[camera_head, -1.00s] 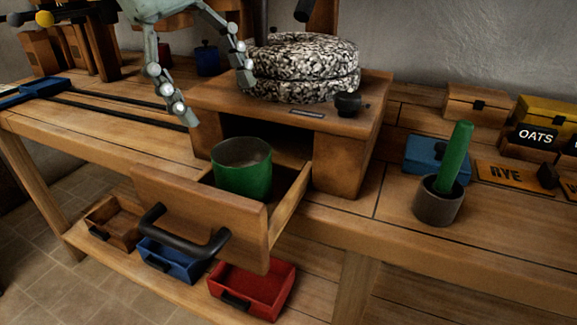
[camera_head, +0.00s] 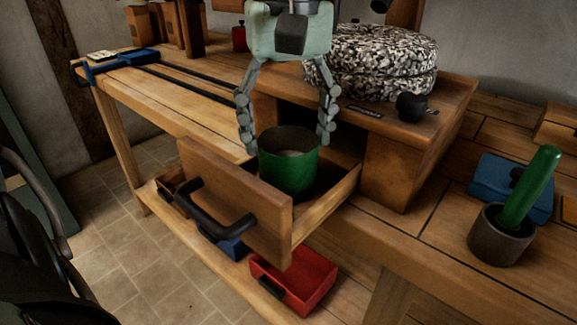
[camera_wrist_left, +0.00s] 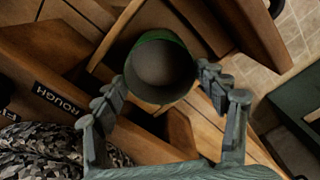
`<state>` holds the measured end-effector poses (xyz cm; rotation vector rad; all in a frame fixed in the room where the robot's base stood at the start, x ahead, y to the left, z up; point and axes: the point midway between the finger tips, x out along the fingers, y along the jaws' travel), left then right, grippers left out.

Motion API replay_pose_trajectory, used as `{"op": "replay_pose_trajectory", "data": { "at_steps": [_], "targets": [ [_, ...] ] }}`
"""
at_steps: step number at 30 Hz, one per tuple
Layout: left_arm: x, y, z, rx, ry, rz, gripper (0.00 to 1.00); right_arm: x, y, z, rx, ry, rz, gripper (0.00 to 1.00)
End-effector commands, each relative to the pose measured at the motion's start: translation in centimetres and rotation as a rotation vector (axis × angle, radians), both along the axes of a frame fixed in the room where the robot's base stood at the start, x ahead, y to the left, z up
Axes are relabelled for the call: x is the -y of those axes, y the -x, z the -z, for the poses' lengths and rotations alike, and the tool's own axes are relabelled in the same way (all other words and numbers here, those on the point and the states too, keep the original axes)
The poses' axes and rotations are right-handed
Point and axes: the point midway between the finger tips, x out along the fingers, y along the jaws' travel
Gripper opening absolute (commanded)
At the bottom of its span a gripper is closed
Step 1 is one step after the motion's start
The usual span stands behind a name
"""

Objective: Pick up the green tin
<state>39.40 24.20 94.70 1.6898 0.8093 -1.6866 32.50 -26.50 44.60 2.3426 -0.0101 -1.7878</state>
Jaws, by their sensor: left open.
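The green tin (camera_head: 288,172) stands upright in the pulled-out wooden drawer (camera_head: 240,200) below the millstone. It is open at the top and looks hollow with a greyish inside. My left gripper (camera_head: 286,142) is open above the tin, with one finger at each side of its rim in the head view. In the left wrist view the tin (camera_wrist_left: 160,68) lies beyond and between the open fingers (camera_wrist_left: 164,92). I cannot tell whether either finger touches it. My right gripper is not in view.
The speckled millstone (camera_head: 378,62) sits on the wooden housing (camera_head: 400,150) close to the right of my left gripper. A grey mortar (camera_head: 497,240) with a green pestle (camera_head: 530,188) stands at right. Blue box (camera_head: 490,180) is behind it. A red bin (camera_head: 300,280) lies on the lower shelf.

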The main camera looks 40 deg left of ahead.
Motion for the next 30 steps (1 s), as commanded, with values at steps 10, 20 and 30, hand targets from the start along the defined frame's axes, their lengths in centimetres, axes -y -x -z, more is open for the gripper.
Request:
{"op": "replay_pose_trajectory", "data": {
  "at_steps": [10,20,30],
  "targets": [
    [0.0,0.2,4.6,-0.004,0.000,0.000,0.72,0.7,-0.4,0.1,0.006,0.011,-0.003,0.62],
    [0.0,0.2,4.8,-0.001,0.002,0.000,0.64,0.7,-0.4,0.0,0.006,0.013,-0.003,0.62],
    [0.0,0.1,4.7,0.000,0.001,0.000,0.29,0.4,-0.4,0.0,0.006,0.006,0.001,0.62]
  ]
}}
